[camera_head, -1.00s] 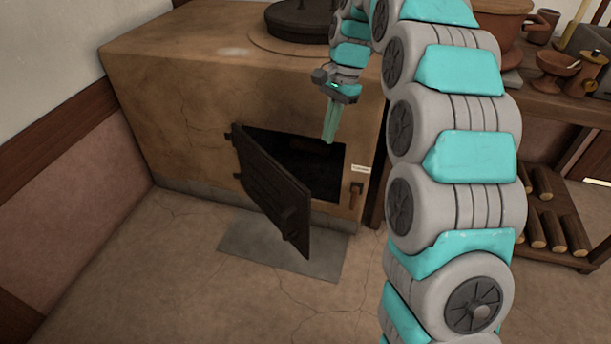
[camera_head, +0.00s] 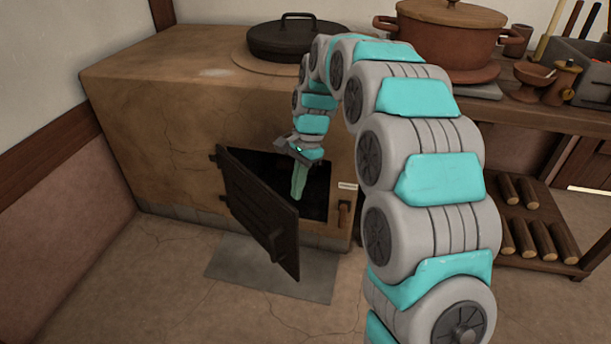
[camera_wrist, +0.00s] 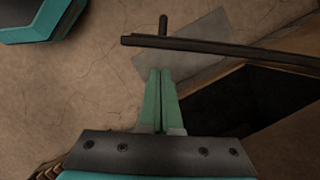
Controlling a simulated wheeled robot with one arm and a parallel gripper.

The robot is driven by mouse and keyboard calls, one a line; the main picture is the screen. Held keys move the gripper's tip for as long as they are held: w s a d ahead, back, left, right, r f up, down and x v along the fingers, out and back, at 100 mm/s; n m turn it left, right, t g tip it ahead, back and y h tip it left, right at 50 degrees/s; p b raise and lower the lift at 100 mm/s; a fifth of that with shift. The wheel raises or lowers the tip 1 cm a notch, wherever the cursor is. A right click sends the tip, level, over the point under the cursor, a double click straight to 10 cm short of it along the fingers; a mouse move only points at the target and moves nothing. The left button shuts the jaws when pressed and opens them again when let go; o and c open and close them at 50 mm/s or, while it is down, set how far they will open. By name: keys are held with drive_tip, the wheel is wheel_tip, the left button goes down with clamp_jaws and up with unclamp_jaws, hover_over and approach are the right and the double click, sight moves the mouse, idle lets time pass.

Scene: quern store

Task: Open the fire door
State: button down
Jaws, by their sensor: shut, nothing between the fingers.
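The fire door (camera_head: 260,212) is a dark metal plate hinged at its left side on the front of the clay stove (camera_head: 150,130). It stands partly open, swung out over the floor, with the dark firebox opening (camera_head: 316,200) showing behind it. In the wrist view the door (camera_wrist: 220,49) shows edge-on from above, with a short handle (camera_wrist: 163,24) on its outer side. My gripper (camera_head: 297,196) is shut and empty, pointing down in front of the opening on the door's inner side. In the wrist view its green fingers (camera_wrist: 160,82) are together, apart from the door.
A grey floor plate (camera_head: 310,277) lies below the door. A latch (camera_head: 344,213) is on the stove front, right of the opening. A black lidded pan (camera_head: 296,38) sits on the stove. A wooden shelf (camera_head: 560,262) with logs stands at right.

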drive_tip(key=shift+s+a, duration=0.55)
drive_tip(key=shift+a, duration=0.15)
